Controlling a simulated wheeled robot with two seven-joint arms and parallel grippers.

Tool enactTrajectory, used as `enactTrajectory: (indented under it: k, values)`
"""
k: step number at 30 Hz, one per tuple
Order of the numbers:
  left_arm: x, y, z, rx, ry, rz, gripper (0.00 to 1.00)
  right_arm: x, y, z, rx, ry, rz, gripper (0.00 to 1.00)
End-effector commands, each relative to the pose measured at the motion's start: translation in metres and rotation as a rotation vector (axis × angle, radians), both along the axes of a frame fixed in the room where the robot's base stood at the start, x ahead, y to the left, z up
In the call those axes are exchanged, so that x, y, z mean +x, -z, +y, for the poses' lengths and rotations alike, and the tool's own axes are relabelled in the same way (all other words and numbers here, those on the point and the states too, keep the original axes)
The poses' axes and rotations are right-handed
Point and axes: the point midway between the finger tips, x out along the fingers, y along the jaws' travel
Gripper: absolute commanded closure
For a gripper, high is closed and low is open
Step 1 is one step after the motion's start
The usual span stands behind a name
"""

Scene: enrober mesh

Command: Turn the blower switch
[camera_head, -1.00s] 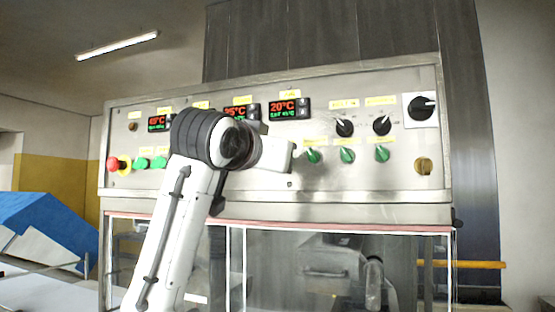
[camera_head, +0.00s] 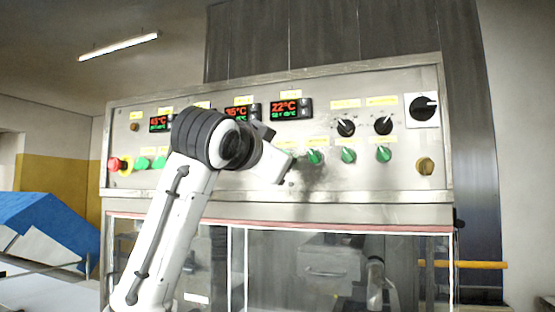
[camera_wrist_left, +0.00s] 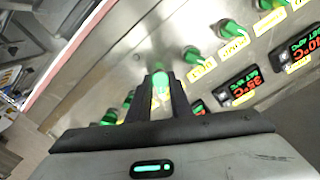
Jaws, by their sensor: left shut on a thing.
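The control panel (camera_head: 230,185) of the steel machine carries a row of green switches. My left gripper (camera_head: 287,166) is at the panel's lower middle, left of a green switch (camera_head: 315,157). In the left wrist view, the gripper (camera_wrist_left: 160,98) is shut on a green switch (camera_wrist_left: 161,81), whose tip shows between the dark fingers. The gripper body hides much of this switch in the head view. My right gripper is not in view.
Further green switches (camera_head: 348,155) sit to the right, with black knobs (camera_head: 346,127) above and a rotary switch (camera_head: 423,106) at far right. A red emergency button (camera_head: 114,164) is at far left. Lit displays (camera_head: 291,109) line the upper panel. Glass doors are below.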

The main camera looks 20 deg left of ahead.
Motion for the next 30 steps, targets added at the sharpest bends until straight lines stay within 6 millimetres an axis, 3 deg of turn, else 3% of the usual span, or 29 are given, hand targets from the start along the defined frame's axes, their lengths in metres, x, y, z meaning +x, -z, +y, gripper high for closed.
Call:
enactTrajectory:
  k: [3,4,6,17,30]
  values:
    - [0.000,-0.001,0.000,0.001,0.000,-0.001,1.00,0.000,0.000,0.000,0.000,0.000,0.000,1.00]
    - [0.000,-0.001,0.000,0.001,0.000,-0.001,0.78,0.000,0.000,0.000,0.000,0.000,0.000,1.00]
    - [0.000,-0.001,0.000,0.001,0.000,-0.001,0.72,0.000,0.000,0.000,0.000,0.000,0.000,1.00]
    - [-0.007,0.000,0.000,0.000,0.000,-0.002,0.72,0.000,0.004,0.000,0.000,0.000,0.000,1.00]
    - [-0.085,0.001,0.003,0.001,-0.001,-0.005,0.72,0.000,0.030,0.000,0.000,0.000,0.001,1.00]
